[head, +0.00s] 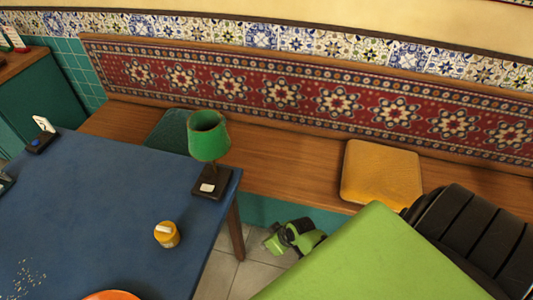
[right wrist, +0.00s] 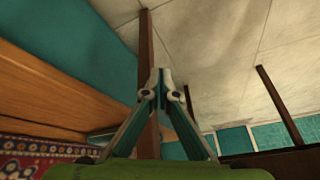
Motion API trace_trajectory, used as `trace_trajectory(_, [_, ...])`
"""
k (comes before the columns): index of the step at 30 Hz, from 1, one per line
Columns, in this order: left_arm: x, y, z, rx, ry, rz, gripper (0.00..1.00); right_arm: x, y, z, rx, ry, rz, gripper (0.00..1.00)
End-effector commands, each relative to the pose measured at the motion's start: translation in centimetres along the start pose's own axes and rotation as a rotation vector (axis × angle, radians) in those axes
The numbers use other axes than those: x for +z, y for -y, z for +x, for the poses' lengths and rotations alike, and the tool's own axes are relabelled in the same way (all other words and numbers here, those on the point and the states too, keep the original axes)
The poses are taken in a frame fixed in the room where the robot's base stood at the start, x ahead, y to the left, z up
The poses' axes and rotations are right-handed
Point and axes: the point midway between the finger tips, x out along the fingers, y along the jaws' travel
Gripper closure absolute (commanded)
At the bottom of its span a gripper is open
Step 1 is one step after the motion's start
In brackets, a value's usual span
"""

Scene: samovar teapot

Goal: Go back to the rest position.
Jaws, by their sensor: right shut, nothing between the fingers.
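My right gripper (head: 284,236) is low in the gap between the blue table and the wooden bench, in front of the bench's teal base. It is small and partly dark in the head view. In the right wrist view the two fingers (right wrist: 161,82) meet at their tips, shut with nothing between them. A brown table leg stands behind them there. My left gripper is not in view.
The blue table (head: 90,215) holds a green lamp (head: 209,145), a yellow-lidded jar (head: 166,235) and part of an orange plate (head: 112,295). The wooden bench (head: 290,165) has a yellow cushion (head: 382,174). Tiled floor (head: 245,272) shows between table and bench.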

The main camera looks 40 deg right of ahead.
Motion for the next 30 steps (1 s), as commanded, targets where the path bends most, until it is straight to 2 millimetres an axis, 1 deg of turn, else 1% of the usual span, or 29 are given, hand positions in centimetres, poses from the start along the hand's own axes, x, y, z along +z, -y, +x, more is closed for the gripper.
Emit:
trace_trajectory(5, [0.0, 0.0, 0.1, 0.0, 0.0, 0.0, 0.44, 0.5, 0.0, 0.3, 0.004, 0.005, 0.003, 1.0])
trace_trajectory(20, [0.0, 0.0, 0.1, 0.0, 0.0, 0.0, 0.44, 0.5, 0.0, 0.3, 0.004, 0.006, 0.003, 1.0])
trace_trajectory(22, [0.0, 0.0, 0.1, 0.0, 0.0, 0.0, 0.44, 1.0, 0.1, 0.5, 0.006, 0.013, 0.005, 1.0])
trace_trajectory(23, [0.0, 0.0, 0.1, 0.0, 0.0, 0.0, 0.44, 1.6, 0.1, 0.8, 0.009, 0.021, 0.007, 1.0])
trace_trajectory(25, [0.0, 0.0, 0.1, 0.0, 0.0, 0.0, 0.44, 3.8, 0.3, 1.7, 0.022, 0.048, 0.016, 1.0])
trace_trajectory(26, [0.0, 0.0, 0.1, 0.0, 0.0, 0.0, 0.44, 5.2, 0.5, 2.2, 0.03, 0.066, 0.019, 1.0])
trace_trajectory(29, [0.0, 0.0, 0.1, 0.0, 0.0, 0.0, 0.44, 11.3, 1.1, 4.0, 0.066, 0.137, 0.028, 1.0])
trace_trajectory(30, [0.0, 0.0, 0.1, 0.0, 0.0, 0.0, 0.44, 14.2, 1.5, 4.6, 0.081, 0.167, 0.028, 1.0])
